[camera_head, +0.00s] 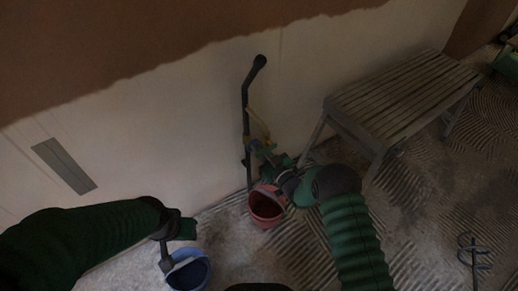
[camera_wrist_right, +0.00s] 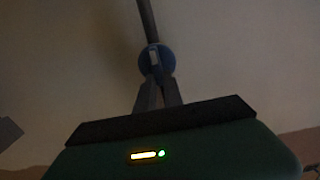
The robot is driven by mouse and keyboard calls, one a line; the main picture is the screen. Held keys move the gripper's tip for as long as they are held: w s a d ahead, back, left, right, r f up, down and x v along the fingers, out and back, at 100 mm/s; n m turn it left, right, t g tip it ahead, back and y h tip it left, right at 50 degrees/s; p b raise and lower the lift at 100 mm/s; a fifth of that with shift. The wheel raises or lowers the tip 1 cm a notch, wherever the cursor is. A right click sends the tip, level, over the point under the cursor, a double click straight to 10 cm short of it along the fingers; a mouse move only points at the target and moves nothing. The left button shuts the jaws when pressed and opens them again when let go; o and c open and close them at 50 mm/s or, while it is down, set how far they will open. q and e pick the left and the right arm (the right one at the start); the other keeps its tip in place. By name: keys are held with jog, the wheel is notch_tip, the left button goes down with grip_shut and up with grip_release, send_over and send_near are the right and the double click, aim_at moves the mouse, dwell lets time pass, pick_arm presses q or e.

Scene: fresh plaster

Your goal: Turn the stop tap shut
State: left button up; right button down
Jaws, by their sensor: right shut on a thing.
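A dark pipe (camera_head: 246,100) runs down the pale wall and also shows in the right wrist view (camera_wrist_right: 147,20). In the right wrist view the stop tap's round blue part (camera_wrist_right: 155,60) sits on the pipe, with a small light mark at its middle. My right gripper (camera_head: 262,149) is at the pipe's lower part, and its fingers (camera_wrist_right: 157,80) are shut on the blue part. The fingers and the arm hide much of the tap in the head view. My left gripper (camera_head: 167,262) hangs by a blue bucket (camera_head: 206,272); its finger gap is unclear.
A red bucket (camera_head: 266,216) stands on the floor below the pipe. A slatted wooden bench (camera_head: 405,98) stands by the wall at right. A dark metal object (camera_head: 473,252) lies at lower right. A grey trowel-like plate (camera_head: 65,165) shows against the wall at left.

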jog(key=m, duration=0.1)
jog(key=m+p, duration=0.1)
jog(key=m, duration=0.1)
jog(key=shift+w+d, duration=0.15)
jog(key=shift+d, duration=0.2)
jog(key=shift+s+a+f+m+b, duration=0.1)
jog(key=shift+f+m+b, duration=1.2)
jog(key=shift+m, duration=4.15)
jog(key=shift+s+a+f+m+b, duration=0.1)
jog(key=shift+f+m+b, duration=0.25)
jog(key=shift+m+b, duration=3.5)
jog(key=shift+s+a+f+m+b, duration=0.1)
jog(key=shift+f+m, duration=0.75)
jog(key=shift+m, duration=6.25)
jog(key=shift+r, duration=0.1)
jog(key=c, duration=1.5)
grip_release()
jog(key=shift+w, duration=0.1)
jog(key=shift+c, duration=0.2)
jog(key=shift+o, duration=0.4)
jog(key=shift+r, duration=0.15)
